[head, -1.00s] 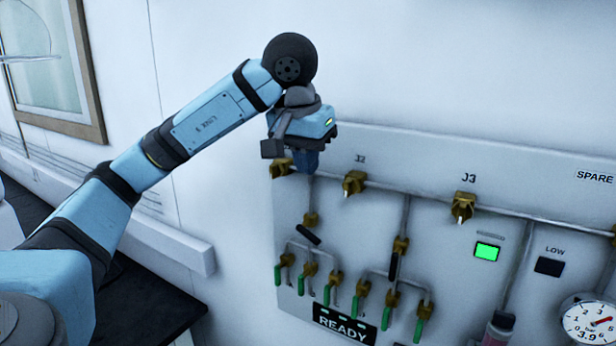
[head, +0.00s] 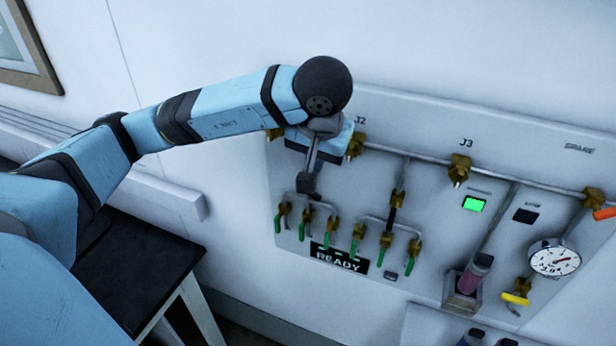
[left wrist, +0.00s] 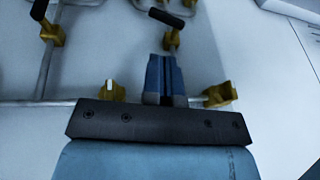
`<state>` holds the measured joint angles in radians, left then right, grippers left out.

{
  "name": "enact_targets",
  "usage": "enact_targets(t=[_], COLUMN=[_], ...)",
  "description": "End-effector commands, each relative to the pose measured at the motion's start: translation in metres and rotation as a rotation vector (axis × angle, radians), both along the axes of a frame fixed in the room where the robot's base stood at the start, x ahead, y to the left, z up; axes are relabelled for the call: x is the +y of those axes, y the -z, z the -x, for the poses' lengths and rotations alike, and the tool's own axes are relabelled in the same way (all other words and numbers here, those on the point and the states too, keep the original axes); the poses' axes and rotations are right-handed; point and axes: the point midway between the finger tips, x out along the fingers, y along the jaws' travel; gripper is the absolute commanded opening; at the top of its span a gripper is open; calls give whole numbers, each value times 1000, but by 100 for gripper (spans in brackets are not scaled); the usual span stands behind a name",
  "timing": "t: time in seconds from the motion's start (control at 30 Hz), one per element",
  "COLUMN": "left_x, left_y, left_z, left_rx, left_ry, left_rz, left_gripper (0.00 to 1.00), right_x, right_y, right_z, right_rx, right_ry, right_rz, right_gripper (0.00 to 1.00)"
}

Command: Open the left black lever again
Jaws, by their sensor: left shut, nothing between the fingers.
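The left black lever (left wrist: 166,17) shows at the top of the left wrist view. It sits on a brass valve and lies crosswise to its pipe. In the head view my left gripper (head: 328,140) is in front of the panel, left of J2. My right gripper is not in view.
Brass fittings lie either side of my fingers in the left wrist view: J2 (left wrist: 112,91) and another (left wrist: 219,95). Several green-handled valves (head: 355,240) hang below, above the READY display (head: 340,257). A dark table (head: 135,265) stands lower left.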

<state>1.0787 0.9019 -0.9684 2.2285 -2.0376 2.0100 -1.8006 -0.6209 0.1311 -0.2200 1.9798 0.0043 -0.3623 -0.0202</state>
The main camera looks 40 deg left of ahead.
Motion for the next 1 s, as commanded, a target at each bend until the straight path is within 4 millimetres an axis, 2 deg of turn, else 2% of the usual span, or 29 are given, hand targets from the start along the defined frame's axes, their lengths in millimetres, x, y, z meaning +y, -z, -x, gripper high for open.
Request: enact_targets(t=[0.37, 0.8, 1.0], left_x=[2, 18, 21], left_y=[7, 73, 92], left_z=[-1, -18, -24], left_rx=[4, 5, 3], left_ry=[-2, -1, -1], left_rz=[0, 0, 0], left_gripper=[0, 0, 0], right_x=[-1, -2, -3], right_y=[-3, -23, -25], right_z=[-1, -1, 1], right_rx=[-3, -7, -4], right_ry=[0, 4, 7], right_rz=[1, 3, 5], right_gripper=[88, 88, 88])
